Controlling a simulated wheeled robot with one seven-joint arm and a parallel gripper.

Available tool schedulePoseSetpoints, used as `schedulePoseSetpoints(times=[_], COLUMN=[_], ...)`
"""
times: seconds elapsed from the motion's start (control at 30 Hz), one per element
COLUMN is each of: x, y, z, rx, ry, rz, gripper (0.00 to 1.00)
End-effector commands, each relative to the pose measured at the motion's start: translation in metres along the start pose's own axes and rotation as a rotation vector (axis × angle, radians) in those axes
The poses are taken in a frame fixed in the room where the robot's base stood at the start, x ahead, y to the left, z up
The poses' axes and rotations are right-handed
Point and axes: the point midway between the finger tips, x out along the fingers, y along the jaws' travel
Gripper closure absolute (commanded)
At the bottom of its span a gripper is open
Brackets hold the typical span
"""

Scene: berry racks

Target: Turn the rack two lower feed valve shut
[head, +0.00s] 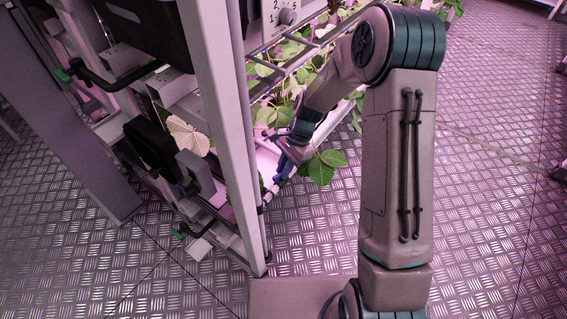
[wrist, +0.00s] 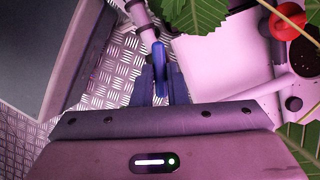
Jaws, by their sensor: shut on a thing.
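The feed valve's blue lever (wrist: 160,72) shows in the wrist view, at the end of a pale pipe (wrist: 139,15). My gripper (wrist: 162,82) is shut on this lever, with one dark finger on each side of it. In the head view my gripper (head: 281,168) is low at the rack's side, partly hidden by leaves and my own arm. The valve body is mostly out of sight there, and I cannot tell from the lever how far the valve is turned.
Strawberry leaves (head: 327,165) hang close around my gripper, and more leaves (wrist: 195,14) cross the wrist view's top. A red round thing (wrist: 287,26) is at its upper right. The rack's upright post (head: 228,130) stands left of my arm. Patterned metal floor (head: 490,200) is clear at right.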

Motion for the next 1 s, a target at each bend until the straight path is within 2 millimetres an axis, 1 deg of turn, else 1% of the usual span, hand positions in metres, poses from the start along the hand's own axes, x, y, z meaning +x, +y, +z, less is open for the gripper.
schedulePoseSetpoints(times=[0.07,1.0], x=[-0.0032,0.0035], y=[0.0019,0.0087], z=[0.0015,0.0033], rx=[0.067,0.883], ry=[0.0,0.0], rz=[-0.025,-0.365], gripper=[1.0,1.0])
